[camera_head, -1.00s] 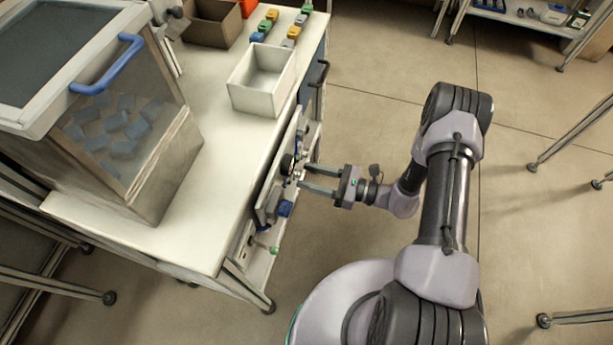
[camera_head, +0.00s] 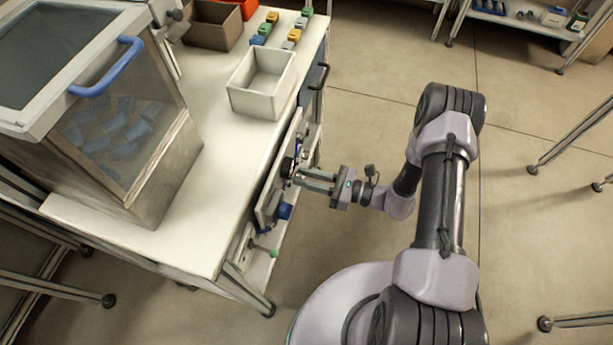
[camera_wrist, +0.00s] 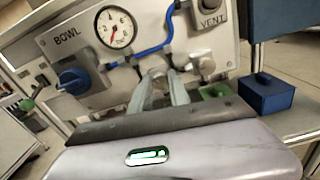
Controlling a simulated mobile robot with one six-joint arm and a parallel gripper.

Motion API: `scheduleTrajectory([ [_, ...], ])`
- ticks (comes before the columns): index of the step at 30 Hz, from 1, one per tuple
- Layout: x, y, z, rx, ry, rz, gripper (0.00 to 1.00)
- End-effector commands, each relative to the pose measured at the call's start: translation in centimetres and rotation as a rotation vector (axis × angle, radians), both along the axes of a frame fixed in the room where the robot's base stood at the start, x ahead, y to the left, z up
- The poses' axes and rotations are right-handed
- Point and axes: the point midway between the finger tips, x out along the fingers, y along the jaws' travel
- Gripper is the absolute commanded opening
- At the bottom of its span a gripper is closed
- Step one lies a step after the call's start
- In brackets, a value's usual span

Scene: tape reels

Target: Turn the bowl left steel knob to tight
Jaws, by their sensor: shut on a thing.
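A grey panel (camera_wrist: 130,72) with the label BOWL, a round gauge (camera_wrist: 116,27) and blue tubing fills the upper wrist view. It also shows on the bench's side in the head view (camera_head: 271,207). Low on its middle is a small steel knob (camera_wrist: 156,72), partly hidden by my fingers. My gripper (camera_wrist: 161,76) reaches the panel and is shut on this steel knob. In the head view my gripper (camera_head: 296,178) points left at the panel, and the knob is too small to make out. Its turned position cannot be read.
A blue knob (camera_wrist: 74,80) sits left on the panel. A white bin (camera_head: 262,84) stands on the bench top. Floor right of the bench is clear around my arm.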

Motion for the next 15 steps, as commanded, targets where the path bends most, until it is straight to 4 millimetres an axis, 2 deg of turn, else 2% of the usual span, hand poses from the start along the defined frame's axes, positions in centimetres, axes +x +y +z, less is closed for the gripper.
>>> scheduleTrajectory([
  [5, 0.02, -0.02, 0.01, 0.031, 0.086, 0.000, 0.00],
  [15, 0.06, -0.03, -0.02, 0.133, 0.366, 0.000, 0.00],
])
